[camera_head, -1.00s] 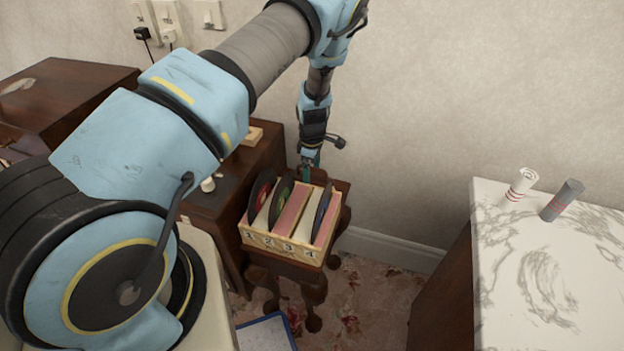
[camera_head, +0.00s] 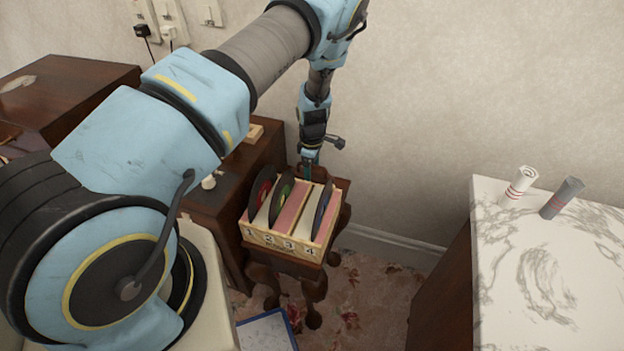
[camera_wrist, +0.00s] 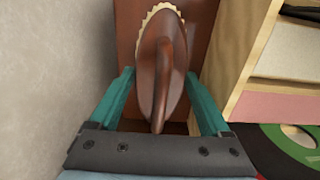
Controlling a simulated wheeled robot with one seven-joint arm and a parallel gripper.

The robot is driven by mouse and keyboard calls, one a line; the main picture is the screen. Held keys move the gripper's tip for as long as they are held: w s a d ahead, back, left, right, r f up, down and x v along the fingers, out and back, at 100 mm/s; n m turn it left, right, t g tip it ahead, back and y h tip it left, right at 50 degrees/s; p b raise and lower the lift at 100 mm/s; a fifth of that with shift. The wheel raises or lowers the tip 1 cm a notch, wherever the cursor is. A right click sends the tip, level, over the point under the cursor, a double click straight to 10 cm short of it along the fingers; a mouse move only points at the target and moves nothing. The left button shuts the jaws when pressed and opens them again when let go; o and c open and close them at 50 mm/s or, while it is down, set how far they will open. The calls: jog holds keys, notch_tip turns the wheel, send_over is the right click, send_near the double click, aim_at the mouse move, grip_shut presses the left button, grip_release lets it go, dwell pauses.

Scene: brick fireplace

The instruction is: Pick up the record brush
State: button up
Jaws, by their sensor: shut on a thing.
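The record brush (camera_wrist: 163,70) shows in the wrist view as an oval brown wooden body with a raised handle ridge and a pale bristle edge at its far end. It sits between the two teal fingers of my gripper (camera_wrist: 162,100), which are shut on it. A dark reddish wood surface (camera_wrist: 127,22) lies below it. In the head view my gripper (camera_head: 309,168) points down behind the numbered record crate, at the back of the small wooden stand. The brush is hidden there by the crate and the gripper.
The record crate (camera_head: 283,248) holds several records and dividers and stands close beside my gripper. The wall (camera_wrist: 50,75) is close on the other side. A marble-topped cabinet (camera_head: 545,270) with two rolled items stands at the right. A dark wooden cabinet (camera_head: 232,206) is left of the crate.

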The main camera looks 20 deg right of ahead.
jog(key=shift+c, duration=0.8)
notch_tip(320, 180, up, 10)
jog(key=shift+b, duration=1.05)
